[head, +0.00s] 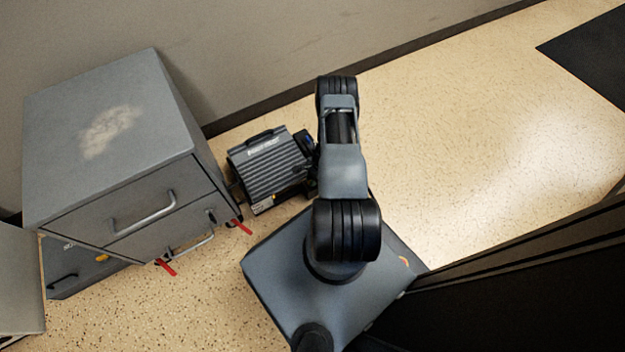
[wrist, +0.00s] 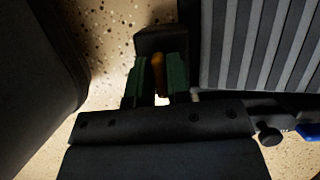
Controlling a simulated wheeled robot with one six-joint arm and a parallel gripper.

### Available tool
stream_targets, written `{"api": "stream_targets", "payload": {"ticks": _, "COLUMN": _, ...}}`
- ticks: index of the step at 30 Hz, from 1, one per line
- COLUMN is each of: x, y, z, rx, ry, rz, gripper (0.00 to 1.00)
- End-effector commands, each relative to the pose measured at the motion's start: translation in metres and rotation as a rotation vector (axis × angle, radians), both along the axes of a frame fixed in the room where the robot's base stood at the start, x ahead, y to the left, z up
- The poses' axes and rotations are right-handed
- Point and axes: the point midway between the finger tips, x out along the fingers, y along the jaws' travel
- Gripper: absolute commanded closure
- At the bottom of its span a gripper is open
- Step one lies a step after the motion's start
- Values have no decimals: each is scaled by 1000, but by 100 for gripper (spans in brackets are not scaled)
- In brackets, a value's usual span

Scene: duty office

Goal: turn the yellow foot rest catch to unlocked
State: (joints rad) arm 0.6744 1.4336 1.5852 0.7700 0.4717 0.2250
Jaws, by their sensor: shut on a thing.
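The foot rest (head: 270,168) stands on the floor beside the cabinet, with a dark ribbed top. Its ribbed top also shows at the upper right of the wrist view (wrist: 262,45). My gripper (wrist: 160,78) is at the side of the foot rest, its two green-padded fingers closed on the yellow catch (wrist: 159,74). The catch looks orange-yellow in shadow and points along the fingers, with a dark block just beyond it. In the head view my arm hides the gripper and the side of the foot rest where it works. I cannot read the catch's lock position.
A grey drawer cabinet (head: 120,150) with handles and red tabs (head: 166,267) stands left of the foot rest. The wall runs behind both. A dark blue-black piece of furniture (head: 520,280) is at the lower right. Open speckled floor (head: 470,140) lies to the right.

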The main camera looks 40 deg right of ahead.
Motion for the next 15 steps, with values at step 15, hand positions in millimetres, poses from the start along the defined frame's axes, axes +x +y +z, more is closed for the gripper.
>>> {"api": "stream_targets", "payload": {"ticks": 15, "x": 0, "y": 0, "z": -2, "rx": 0, "ry": 0, "rz": 438, "gripper": 100}}
